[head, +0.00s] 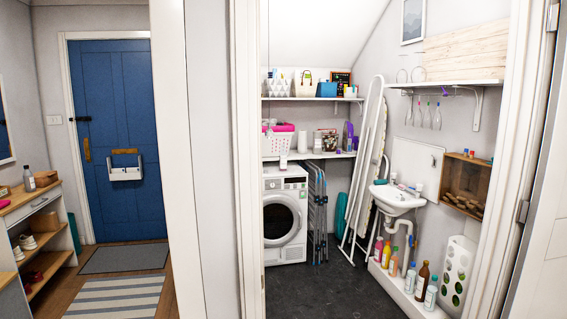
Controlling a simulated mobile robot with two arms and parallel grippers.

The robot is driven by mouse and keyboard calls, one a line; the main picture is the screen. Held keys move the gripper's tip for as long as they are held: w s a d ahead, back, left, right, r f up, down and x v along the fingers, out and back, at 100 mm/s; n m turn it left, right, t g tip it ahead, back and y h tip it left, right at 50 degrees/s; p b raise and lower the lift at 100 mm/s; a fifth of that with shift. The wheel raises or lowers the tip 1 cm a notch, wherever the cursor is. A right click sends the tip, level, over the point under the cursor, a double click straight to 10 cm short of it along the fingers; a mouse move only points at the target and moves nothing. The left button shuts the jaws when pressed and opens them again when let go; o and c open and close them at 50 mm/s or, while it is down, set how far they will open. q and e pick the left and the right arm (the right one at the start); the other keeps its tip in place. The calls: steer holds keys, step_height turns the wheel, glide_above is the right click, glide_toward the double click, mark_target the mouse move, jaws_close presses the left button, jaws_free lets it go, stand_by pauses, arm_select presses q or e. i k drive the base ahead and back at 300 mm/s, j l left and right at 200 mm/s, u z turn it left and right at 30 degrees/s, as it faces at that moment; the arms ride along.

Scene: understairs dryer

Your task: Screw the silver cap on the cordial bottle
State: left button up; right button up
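Several bottles stand upright in a row on the low white ledge below the sink. Among them are a brown bottle (422,280), a pale bottle with a green label (430,294), a blue-topped bottle (410,279) and an orange bottle (393,265). Another bottle, grey with a dark top (29,180), stands on the wooden shelf unit at the far left. I cannot tell which bottle is the cordial bottle. I cannot make out a silver cap at this distance. Neither of my grippers is in view.
A doorway opens onto a dark floor (325,293) with free room. A washing machine (285,215), a drying rack (317,210) and an ironing board (365,165) stand inside. A small sink (398,198) juts from the right wall. A blue door (118,135) is at left.

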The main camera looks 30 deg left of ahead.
mark_target(282, 154)
steer(key=i+z, duration=0.15)
steer(key=i, duration=1.6)
steer(key=i+u, duration=0.75)
steer(key=i+l+u, duration=0.35)
steer(key=i, duration=0.15)
steer(key=i+l+u, duration=0.1)
steer(key=i+u, duration=0.25)
steer(key=i, duration=0.15)
steer(key=i+l+u, duration=0.3)
steer(key=i, duration=0.2)
steer(key=i+l+u, duration=0.2)
steer(key=i+u, duration=0.15)
steer(key=i+j, duration=0.15)
steer(key=i, duration=0.55)
steer(key=i+j, duration=0.15)
steer(key=i, duration=0.5)
steer(key=i+j, duration=0.15)
steer(key=i, duration=0.55)
steer(key=i+j, duration=0.2)
steer(key=i, duration=0.5)
